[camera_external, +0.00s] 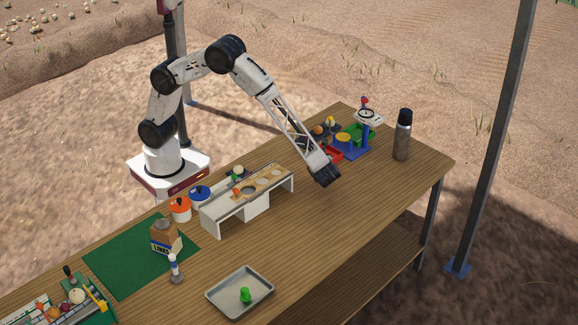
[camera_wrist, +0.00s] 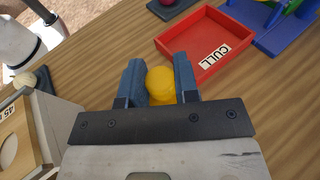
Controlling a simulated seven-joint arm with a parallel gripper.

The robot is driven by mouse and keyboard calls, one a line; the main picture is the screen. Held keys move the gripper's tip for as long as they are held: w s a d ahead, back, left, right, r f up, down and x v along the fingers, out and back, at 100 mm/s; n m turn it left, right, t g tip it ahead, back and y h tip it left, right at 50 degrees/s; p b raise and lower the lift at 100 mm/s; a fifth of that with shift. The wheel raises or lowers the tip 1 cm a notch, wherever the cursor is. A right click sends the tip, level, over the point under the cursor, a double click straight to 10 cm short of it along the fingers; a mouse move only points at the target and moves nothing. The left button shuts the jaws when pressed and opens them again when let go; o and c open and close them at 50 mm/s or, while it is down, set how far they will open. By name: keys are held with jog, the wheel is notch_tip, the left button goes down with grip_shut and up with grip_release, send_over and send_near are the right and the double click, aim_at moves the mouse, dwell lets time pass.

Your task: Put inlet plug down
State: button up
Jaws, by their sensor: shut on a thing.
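My gripper (camera_external: 324,178) points down low over the wooden table, to the right of a white stand with round holes. In the wrist view, my gripper (camera_wrist: 160,72) has its two blue fingers shut on a yellow round-topped piece (camera_wrist: 161,84), which I take to be the inlet plug. The fingers sit on either side of it. Its lower part is hidden, and I cannot tell whether it touches the table. In the external view the plug is hidden by my gripper.
The red CULL tray (camera_wrist: 207,42) lies just beyond my fingers. The white stand (camera_external: 250,199) is on the left. A metal tray (camera_external: 224,290) holds a green knobbed piece (camera_external: 245,295). A flask (camera_external: 403,135) stands at the right. The table's front right is clear.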

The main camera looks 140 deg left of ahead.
jog(key=w+a+r+m+t+y, duration=0.1)
jog(key=w+r+m+t+y, duration=0.3)
jog(key=m+t+y, duration=0.2)
jog(key=shift+w+a+r+m+t, duration=0.2)
jog(key=shift+w+a+m+t, duration=0.1)
jog(key=shift+m+t, duration=0.2)
jog(key=shift+f, duration=3.15)
jog(key=shift+f, duration=0.1)
jog(key=shift+f, duration=1.75)
jog(key=shift+f, duration=0.1)
jog(key=o, duration=0.9)
